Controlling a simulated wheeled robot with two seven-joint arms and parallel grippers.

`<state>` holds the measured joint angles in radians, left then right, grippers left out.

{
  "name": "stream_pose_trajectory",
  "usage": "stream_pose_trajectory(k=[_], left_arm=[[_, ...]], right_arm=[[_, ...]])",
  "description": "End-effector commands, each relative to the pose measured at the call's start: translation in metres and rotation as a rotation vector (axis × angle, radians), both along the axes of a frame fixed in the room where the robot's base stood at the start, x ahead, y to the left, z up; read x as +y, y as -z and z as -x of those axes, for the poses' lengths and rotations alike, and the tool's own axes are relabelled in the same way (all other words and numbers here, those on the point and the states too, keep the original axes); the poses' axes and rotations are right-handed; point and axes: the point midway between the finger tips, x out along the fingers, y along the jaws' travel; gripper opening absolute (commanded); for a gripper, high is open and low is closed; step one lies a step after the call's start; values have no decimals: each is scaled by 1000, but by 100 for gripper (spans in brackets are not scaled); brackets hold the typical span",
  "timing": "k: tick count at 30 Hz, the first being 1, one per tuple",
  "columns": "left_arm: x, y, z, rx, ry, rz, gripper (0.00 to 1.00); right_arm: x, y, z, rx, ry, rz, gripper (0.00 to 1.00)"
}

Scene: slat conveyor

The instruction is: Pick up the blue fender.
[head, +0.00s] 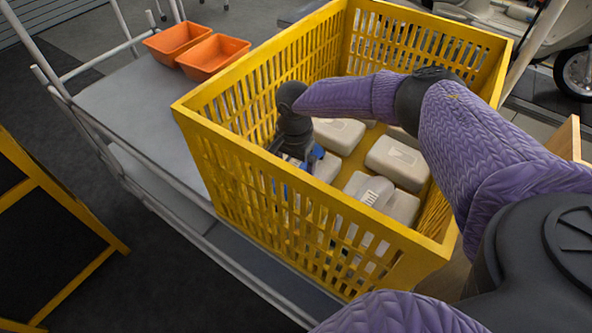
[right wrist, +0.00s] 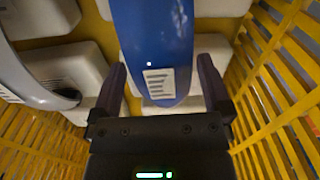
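The blue fender (right wrist: 150,45) lies in the yellow crate, and a white label shows near its end. In the head view only a little of the blue fender (head: 317,155) shows beside my right gripper (head: 298,158); the gripper and crate wall hide the rest. My right gripper reaches down inside the crate. In the right wrist view its two fingers (right wrist: 165,85) stand apart, one on each side of the fender's end, with visible gaps between. It is open and holds nothing. My left gripper is not in view.
The yellow crate (head: 190,115) has tall slatted walls close around my right gripper. Several pale blocks (head: 398,162) lie in it. A grey curved piece (right wrist: 35,85) lies left of the fender. Two orange bins (head: 212,57) stand on the grey table (head: 130,105).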

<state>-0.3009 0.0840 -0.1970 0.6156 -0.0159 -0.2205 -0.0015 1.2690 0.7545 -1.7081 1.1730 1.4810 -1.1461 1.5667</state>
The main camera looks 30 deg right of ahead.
Motion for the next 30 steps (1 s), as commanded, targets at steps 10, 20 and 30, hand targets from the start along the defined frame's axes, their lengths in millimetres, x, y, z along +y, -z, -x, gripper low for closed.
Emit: stream_pose_trajectory(k=[10, 20, 30], left_arm=[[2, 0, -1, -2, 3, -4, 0], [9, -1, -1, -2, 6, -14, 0], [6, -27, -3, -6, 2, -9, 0]], right_arm=[[0, 0, 0, 0, 0, 0, 24], [0, -2, 0, -1, 0, 0, 4], [0, -81, -1, -5, 0, -3, 4]])
